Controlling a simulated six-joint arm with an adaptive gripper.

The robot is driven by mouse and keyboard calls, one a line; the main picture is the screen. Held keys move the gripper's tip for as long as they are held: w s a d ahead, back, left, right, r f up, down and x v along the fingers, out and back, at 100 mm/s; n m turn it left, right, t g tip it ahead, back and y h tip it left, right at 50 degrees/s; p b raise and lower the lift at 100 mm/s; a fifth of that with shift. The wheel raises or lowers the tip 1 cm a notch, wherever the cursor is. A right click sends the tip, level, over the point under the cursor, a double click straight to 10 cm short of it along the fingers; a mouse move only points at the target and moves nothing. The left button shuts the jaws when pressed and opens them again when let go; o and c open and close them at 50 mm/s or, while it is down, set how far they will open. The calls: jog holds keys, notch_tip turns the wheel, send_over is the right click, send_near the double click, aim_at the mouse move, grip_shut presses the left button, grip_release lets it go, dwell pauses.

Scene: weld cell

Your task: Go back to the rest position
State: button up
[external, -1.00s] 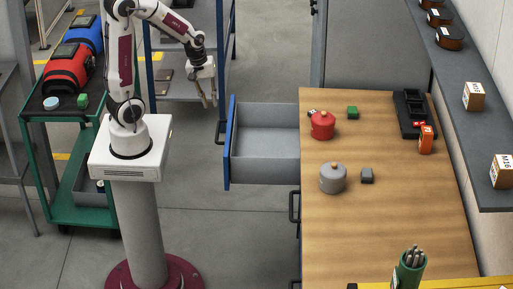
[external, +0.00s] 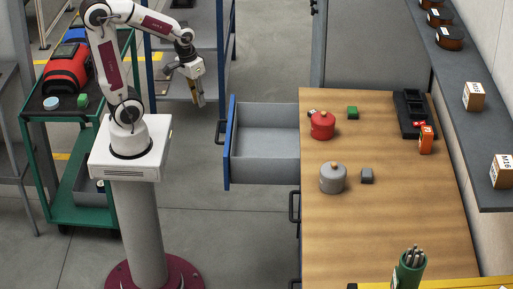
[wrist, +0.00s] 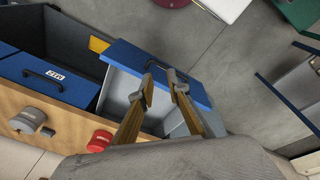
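My gripper (external: 197,99) hangs in the air left of the open drawer (external: 268,140), pointing down, apart from everything around it. In the wrist view, the two fingers of my gripper (wrist: 163,76) stand apart with nothing between them, so it is open and empty. The drawer is pulled out of the wooden workbench (external: 400,215) and its visible inside is empty. The drawer with its blue front also shows in the wrist view (wrist: 122,85), beyond the fingers.
The bench holds a red pot (external: 322,126), a grey pot (external: 333,179), a green block (external: 352,112), a grey block (external: 367,176) and an orange device (external: 426,139). A green cart (external: 85,213) stands left of my base. A blue-posted shelf (external: 185,88) stands behind my gripper.

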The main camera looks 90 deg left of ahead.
jog(key=s+d+r+m+t, duration=0.2)
jog(key=d+r+m+t, duration=0.1)
jog(key=d+r+m, duration=0.5)
jog(key=shift+d+r+t, duration=0.4)
jog(key=shift+d+r, duration=0.4)
jog(key=shift+d, duration=0.7)
